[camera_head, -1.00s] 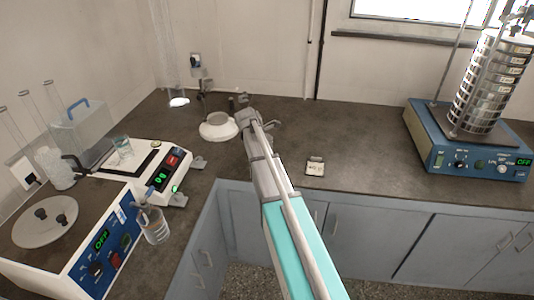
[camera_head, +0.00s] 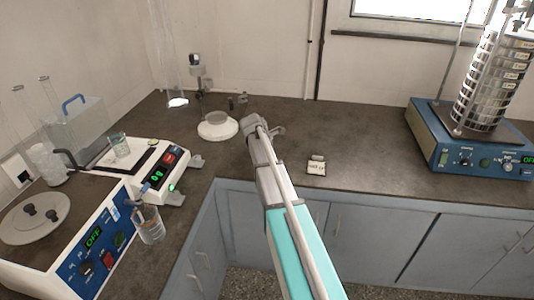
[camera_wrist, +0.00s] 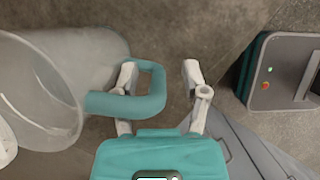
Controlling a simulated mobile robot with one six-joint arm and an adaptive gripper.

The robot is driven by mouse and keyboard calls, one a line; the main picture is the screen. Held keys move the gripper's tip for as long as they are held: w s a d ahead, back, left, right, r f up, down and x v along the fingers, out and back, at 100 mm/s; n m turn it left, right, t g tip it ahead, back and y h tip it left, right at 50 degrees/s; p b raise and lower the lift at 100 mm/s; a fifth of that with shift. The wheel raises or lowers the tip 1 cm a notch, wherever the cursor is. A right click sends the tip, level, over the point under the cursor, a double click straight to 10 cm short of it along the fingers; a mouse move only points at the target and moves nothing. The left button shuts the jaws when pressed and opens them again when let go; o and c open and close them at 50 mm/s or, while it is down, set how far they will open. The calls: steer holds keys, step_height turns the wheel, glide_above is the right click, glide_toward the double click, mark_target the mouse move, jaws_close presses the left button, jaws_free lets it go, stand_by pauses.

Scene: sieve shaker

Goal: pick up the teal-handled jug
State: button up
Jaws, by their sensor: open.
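The teal-handled jug (camera_wrist: 75,75) is a large clear vessel at the left of the wrist view, its wide mouth toward the left edge. Its teal handle (camera_wrist: 150,100) reaches right, between the jaws. My gripper (camera_wrist: 162,75) is open. The left finger overlaps the handle loop and the right finger stands clear to the right of the handle. I cannot tell whether either finger touches it.
A clear vessel (camera_head: 150,226) stands by the blue-fronted hotplate (camera_head: 85,262) and white balance (camera_head: 168,178) at left. A white round dish (camera_head: 218,126) is at the back. The sieve shaker (camera_head: 470,160) stands at right. The counter (camera_head: 365,140) is mostly free between, with one small box (camera_head: 317,168).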

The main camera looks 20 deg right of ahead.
stand_by(0.4)
jaws_close()
